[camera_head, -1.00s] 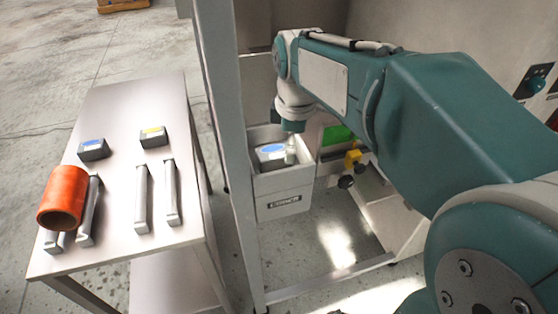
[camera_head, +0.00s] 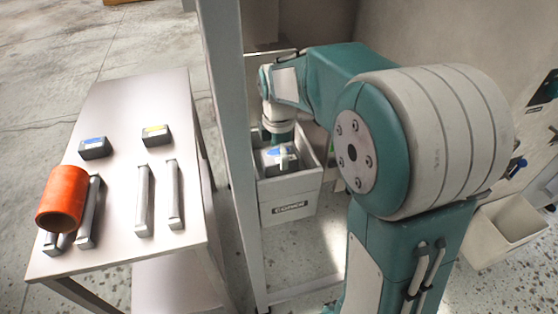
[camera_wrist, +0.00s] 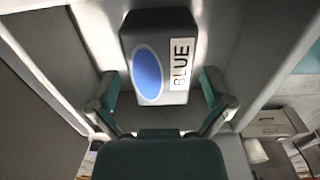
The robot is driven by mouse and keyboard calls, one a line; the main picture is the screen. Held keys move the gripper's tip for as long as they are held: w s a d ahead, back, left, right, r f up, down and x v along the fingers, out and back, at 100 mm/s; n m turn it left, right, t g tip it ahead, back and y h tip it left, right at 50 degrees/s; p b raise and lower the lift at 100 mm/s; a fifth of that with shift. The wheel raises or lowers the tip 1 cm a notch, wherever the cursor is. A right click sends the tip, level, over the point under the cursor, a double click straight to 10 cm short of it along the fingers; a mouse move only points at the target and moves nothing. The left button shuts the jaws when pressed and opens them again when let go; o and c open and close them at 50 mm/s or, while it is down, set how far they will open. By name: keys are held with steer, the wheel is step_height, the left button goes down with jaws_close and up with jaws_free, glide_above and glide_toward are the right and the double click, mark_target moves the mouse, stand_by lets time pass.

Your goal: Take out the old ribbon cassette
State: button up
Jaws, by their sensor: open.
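A dark grey ribbon cassette with a blue oval and a label reading BLUE (camera_wrist: 150,65) sits inside an open-topped pale box (camera_head: 288,190). In the head view the cassette (camera_head: 267,159) is partly covered by my wrist. My gripper (camera_wrist: 161,88) is open and points down into the box. In the wrist view its fingers stand apart, one near each side of the cassette's near end. I cannot tell whether they touch it. In the head view my gripper (camera_head: 283,155) is only partly visible.
An orange roll (camera_head: 62,198) and several grey bars (camera_head: 143,200) lie there. A post (camera_head: 228,120) stands between table and box. A white bin (camera_head: 503,232) is at right.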

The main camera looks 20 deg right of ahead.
step_height(320, 180, down, 2)
steer(key=shift+f, duration=0.2)
steer(key=c, duration=1)
steer(key=shift+c, duration=0.2)
